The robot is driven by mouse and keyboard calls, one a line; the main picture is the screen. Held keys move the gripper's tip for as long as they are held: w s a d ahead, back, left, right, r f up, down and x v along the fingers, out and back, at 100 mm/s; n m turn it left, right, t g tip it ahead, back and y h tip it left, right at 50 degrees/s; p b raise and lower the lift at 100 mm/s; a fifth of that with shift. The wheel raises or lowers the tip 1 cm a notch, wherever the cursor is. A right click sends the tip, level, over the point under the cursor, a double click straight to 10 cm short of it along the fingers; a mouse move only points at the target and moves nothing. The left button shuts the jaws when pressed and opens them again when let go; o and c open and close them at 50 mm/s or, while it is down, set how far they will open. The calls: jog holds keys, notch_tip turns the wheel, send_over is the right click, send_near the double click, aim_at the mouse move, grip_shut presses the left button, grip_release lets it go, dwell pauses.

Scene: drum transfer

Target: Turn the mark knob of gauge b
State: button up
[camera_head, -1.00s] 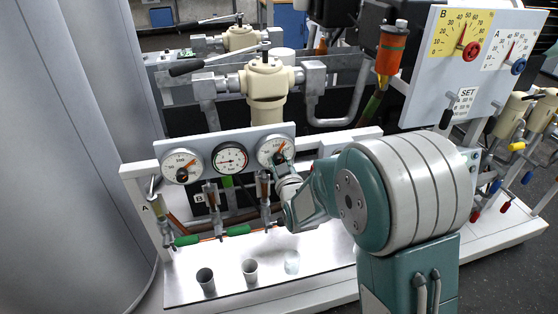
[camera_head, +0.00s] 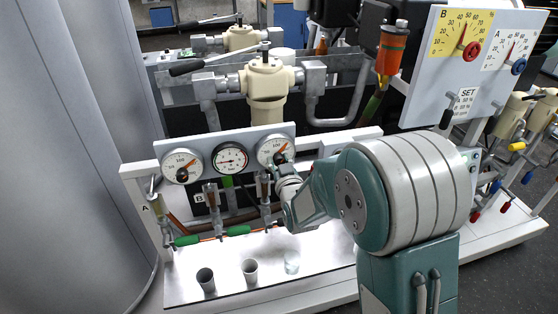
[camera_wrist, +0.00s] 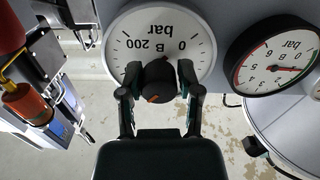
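Gauge B, a round white dial marked "bar B 200", is the right one of three on the panel (camera_head: 272,151). It shows upside down in the wrist view (camera_wrist: 150,20). At its centre is a black mark knob (camera_wrist: 160,82) with an orange mark on its face. My gripper (camera_wrist: 160,76) has one finger on each side of this knob and appears shut on it. In the head view my gripper (camera_head: 284,165) covers the lower right of the dial and hides the knob's lower part.
A middle gauge (camera_head: 230,159) and a left gauge (camera_head: 181,166) share the panel. Small valves with green handles (camera_head: 238,230) lie below. Cups (camera_head: 250,271) stand on the metal tray (camera_head: 225,290). A large grey drum (camera_head: 70,160) is at left.

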jog(key=shift+o, duration=0.8)
jog(key=shift+a, duration=0.1)
jog(key=v, duration=1.1)
jog(key=shift+s, duration=0.4)
